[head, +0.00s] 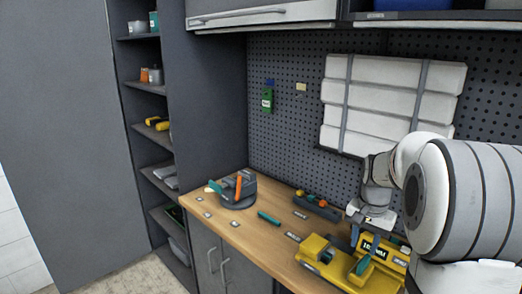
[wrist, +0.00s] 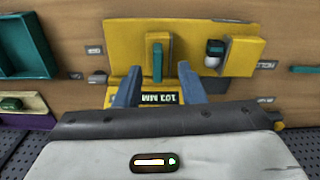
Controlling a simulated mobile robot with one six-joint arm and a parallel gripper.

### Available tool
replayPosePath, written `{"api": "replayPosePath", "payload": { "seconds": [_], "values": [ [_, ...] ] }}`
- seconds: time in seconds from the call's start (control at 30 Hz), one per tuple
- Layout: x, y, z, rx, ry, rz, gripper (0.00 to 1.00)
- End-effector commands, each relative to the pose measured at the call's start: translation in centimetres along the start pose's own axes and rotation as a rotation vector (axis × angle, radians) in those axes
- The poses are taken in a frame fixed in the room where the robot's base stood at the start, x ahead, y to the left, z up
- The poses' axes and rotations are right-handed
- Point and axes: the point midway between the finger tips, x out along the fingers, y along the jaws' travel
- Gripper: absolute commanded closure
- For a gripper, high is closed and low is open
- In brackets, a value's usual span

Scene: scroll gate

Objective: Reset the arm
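My gripper (wrist: 160,88) shows in the wrist view with its two blue-grey fingers apart and nothing between them. A teal upright piece (wrist: 157,62) on the yellow device stands just beyond the fingertips. In the head view the yellow device (head: 322,262) sits at the right of the wooden bench, and my arm reaches down over it from the right. The fingers are small and partly hidden there.
On the wooden bench (head: 262,234) are a dark round holder (head: 238,200) with tools, a teal bar (head: 269,218) and a dark tray (head: 317,207) with small coloured items. A pegboard (head: 290,130) stands behind. The wrist view shows a teal tray (wrist: 22,72) at left.

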Motion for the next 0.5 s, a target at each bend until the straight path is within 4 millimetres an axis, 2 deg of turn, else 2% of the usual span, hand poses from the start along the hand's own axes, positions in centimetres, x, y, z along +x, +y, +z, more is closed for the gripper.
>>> {"api": "replayPosePath", "payload": {
  "seconds": [0.03,0.2,0.4,0.5],
  "values": [
    [-1.2,-0.4,2.1,-0.053,0.021,-0.010,0.64],
    [-3.5,-0.9,9.2,-0.250,0.083,-0.039,0.64],
    [-4.4,0.0,17.1,-0.478,0.156,-0.070,0.64],
    [-4.1,0.8,20.3,-0.576,0.189,-0.083,0.64]
  ]
}}
